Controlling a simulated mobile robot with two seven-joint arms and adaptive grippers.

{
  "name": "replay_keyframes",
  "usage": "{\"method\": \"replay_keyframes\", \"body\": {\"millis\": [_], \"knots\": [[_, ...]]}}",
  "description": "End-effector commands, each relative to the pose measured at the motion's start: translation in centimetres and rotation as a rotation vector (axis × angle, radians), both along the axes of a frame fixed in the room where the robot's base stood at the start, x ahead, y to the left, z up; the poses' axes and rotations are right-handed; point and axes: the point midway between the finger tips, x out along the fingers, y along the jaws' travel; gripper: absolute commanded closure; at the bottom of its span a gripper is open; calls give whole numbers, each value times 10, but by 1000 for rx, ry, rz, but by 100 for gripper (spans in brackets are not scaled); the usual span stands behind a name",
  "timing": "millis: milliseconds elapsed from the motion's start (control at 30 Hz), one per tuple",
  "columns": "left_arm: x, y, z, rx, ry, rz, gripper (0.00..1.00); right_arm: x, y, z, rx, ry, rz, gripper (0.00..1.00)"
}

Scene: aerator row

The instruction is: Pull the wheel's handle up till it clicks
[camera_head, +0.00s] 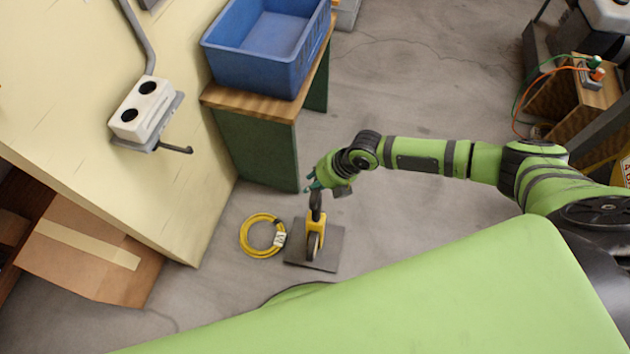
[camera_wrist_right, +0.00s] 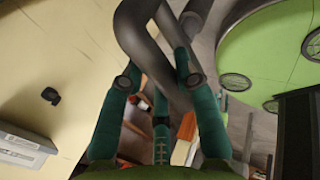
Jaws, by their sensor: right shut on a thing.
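The wheel (camera_head: 313,240) is small and dark in a yellow fork, standing on a grey plate (camera_head: 329,262) on the floor. Its dark handle (camera_head: 316,207) rises from the yellow part, roughly upright, to my right gripper (camera_head: 315,183). In the right wrist view, a thick grey curved bar, which appears to be the handle (camera_wrist_right: 145,45), passes between the teal fingers of the right gripper (camera_wrist_right: 158,82). That gripper is shut on it. The fingers partly hide the handle's top in the head view. My left gripper is not in view.
A coiled yellow hose (camera_head: 262,236) lies left of the plate. A green cabinet with a wooden top (camera_head: 262,106) carries a blue bin (camera_head: 262,45) behind. A cream panel (camera_head: 120,190) with a white two-hole box (camera_head: 141,107) stands left, near a cardboard box (camera_head: 90,255). Open floor lies behind my right arm.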

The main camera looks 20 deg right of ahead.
Motion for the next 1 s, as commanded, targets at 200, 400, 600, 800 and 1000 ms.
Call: {"method": "replay_keyframes", "body": {"millis": [200,400,600,800,1000], "knots": [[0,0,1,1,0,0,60,-1,-7,-2,-15,4,-4,95],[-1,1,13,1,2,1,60,0,-5,13,-12,1,-3,95],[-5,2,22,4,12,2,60,1,-3,27,-6,-2,-3,95],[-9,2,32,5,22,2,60,2,-3,39,-5,-4,-2,95],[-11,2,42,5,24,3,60,2,-2,52,-4,-4,-2,95]]}}
